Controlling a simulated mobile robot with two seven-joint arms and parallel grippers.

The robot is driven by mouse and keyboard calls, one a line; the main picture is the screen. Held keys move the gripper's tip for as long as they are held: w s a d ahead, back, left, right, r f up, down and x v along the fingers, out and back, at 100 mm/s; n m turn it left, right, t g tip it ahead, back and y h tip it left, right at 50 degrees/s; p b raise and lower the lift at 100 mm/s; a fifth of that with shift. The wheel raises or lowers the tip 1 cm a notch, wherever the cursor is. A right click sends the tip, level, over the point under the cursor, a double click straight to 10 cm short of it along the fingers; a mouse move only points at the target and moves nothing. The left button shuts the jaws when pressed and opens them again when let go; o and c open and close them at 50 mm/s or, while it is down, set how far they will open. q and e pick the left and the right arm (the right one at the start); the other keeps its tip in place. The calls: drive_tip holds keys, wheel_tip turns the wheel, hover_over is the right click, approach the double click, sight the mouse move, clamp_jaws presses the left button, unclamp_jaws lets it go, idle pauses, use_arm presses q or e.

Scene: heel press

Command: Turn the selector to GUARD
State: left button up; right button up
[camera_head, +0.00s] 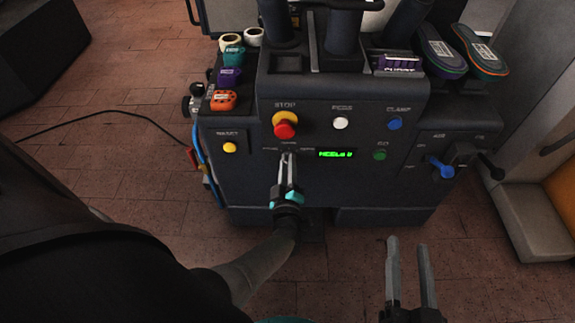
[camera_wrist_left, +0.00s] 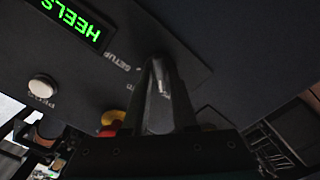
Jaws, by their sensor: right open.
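My left gripper (camera_head: 288,160) reaches up to the front panel of the press, just below the red stop button, at the place of the selector. Its fingers are close together. In the left wrist view the left gripper (camera_wrist_left: 160,65) has a small pale metal piece between its fingers, which looks like the selector (camera_wrist_left: 163,88). The fingers hide most of the selector, so I cannot tell its setting. A SETUP label shows beside it; the other labels are too small or covered. My right gripper (camera_head: 405,245) is open and empty, low in front of the press.
A green display (camera_head: 337,154) is right of the selector. A red stop button (camera_head: 285,130) on a yellow base sits above it. White (camera_head: 340,123), blue (camera_head: 395,123), green (camera_head: 379,155) and yellow (camera_head: 229,147) buttons and a blue lever (camera_head: 440,168) share the panel.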

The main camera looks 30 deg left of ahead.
use_arm(q)
clamp_jaws()
drive_tip(key=shift+m, duration=0.4)
use_arm(e)
drive_tip(key=shift+f, duration=0.15)
use_arm(q)
drive_tip(key=shift+d+m+p, duration=0.2)
drive_tip(key=shift+m+p, duration=0.6)
drive_tip(key=shift+m, duration=3.2)
use_arm(e)
drive_tip(key=shift+w+d+f+n+g+h, duration=0.15)
drive_tip(key=shift+w+d+f+g+h, duration=0.2)
drive_tip(key=shift+g, duration=0.35)
drive_tip(key=shift+w+d+f+n+g+h, duration=0.2)
drive_tip(key=shift+d+f+g, duration=0.2)
drive_tip(key=shift+g, duration=0.3)
use_arm(q)
drive_tip(key=shift+o, duration=1.9)
unclamp_jaws()
drive_tip(key=shift+w, duration=0.1)
